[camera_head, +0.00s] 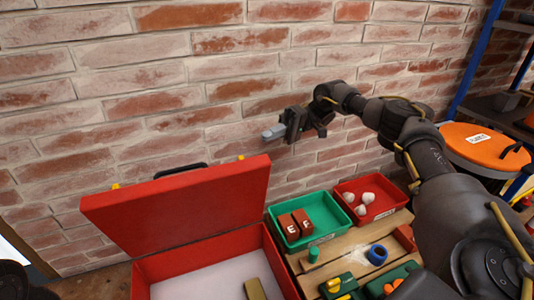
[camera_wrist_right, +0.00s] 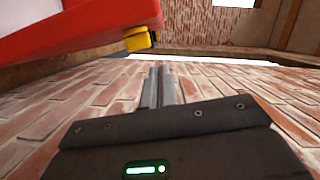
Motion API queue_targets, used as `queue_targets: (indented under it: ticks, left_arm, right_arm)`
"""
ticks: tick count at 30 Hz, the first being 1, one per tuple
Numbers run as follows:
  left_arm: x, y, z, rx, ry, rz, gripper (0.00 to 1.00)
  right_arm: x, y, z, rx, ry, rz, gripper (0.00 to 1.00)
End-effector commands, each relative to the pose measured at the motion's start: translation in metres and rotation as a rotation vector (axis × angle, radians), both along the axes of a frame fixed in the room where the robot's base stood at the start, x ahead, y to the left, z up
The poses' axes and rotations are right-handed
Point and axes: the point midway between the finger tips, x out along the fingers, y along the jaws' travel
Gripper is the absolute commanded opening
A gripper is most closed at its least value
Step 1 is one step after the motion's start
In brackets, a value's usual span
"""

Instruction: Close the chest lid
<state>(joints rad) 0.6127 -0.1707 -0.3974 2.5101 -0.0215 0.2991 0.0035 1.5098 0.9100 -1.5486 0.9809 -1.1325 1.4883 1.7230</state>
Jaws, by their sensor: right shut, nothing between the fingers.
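The red chest (camera_head: 142,275) stands at the lower middle of the head view, with its lid (camera_head: 180,205) raised and tilted back towards the brick wall. A dark handle (camera_head: 181,170) and yellow latches show along the lid's top edge. My right gripper (camera_head: 268,134) is shut and empty, above and behind the lid's right top corner, close to the wall. In the right wrist view the shut fingers (camera_wrist_right: 157,85) point towards the wall. The red lid edge (camera_wrist_right: 75,32) with a yellow latch (camera_wrist_right: 138,39) is at the upper left, apart from the fingers. My left gripper is not visible.
A green bin (camera_head: 322,207) with red blocks and a red bin (camera_head: 388,190) with white balls stand right of the chest. A wooden board (camera_head: 345,249) with small parts lies in front of them. An orange round lid (camera_head: 480,143) is at far right. The brick wall closes off the back.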

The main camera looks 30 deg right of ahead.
Motion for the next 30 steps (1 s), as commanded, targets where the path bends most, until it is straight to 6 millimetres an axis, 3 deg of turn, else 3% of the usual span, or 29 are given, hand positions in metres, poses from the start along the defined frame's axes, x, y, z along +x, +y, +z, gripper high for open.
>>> queue_targets:
  ticks: [10,21,30]
  left_arm:
    - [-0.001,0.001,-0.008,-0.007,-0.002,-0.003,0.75]
    - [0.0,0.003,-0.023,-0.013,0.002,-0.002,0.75]
    - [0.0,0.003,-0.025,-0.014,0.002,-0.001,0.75]
  right_arm:
    - [-0.004,0.033,-0.004,0.0,-0.001,0.0,0.0]
    - [-0.034,0.038,-0.013,-0.001,0.0,0.0,0.0]
    - [-0.041,0.039,-0.011,-0.002,-0.002,-0.003,0.0]
